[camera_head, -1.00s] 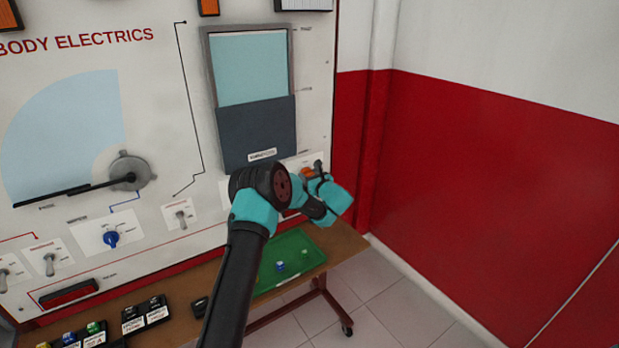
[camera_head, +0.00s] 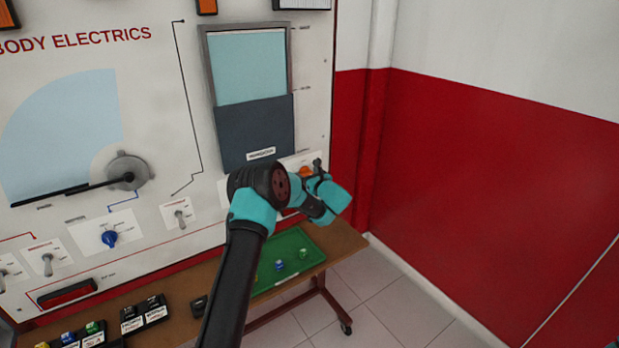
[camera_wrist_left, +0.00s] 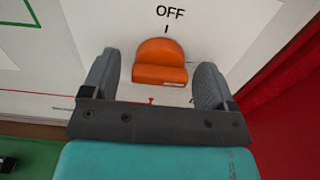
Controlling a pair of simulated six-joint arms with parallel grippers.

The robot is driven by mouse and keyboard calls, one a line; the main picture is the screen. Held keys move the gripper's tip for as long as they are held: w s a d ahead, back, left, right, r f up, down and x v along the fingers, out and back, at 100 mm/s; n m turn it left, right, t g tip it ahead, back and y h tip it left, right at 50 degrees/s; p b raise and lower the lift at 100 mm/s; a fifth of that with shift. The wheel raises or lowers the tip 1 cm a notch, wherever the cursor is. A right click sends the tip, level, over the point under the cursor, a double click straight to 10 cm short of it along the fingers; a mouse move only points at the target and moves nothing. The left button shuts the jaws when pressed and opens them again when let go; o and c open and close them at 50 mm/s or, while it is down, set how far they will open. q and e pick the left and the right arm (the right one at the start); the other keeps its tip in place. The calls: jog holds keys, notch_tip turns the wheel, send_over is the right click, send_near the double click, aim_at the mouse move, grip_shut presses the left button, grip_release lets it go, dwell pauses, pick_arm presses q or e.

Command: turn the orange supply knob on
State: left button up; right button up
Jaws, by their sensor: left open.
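The orange supply knob (camera_head: 306,172) is on the white panel near its lower right edge, partly hidden by my arm in the head view. In the left wrist view the orange knob (camera_wrist_left: 160,64) sits below the printed word OFF (camera_wrist_left: 170,12) and a short black mark. My left gripper (camera_wrist_left: 158,85) is open, with one finger on each side of the knob and a visible gap on both sides. In the head view my left gripper (camera_head: 318,183) is at the panel's lower right. My right gripper is in neither view.
A green tray (camera_head: 312,258) with small colored pieces lies on the wooden table (camera_head: 343,240) below. Left along the panel are a toggle switch (camera_head: 180,218) and a blue knob (camera_head: 109,238). A red and white wall (camera_head: 480,170) stands to the right.

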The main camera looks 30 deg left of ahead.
pick_arm(q)
jog(key=shift+d, duration=0.1)
jog(key=v, duration=1.7)
jog(key=shift+s, duration=0.2)
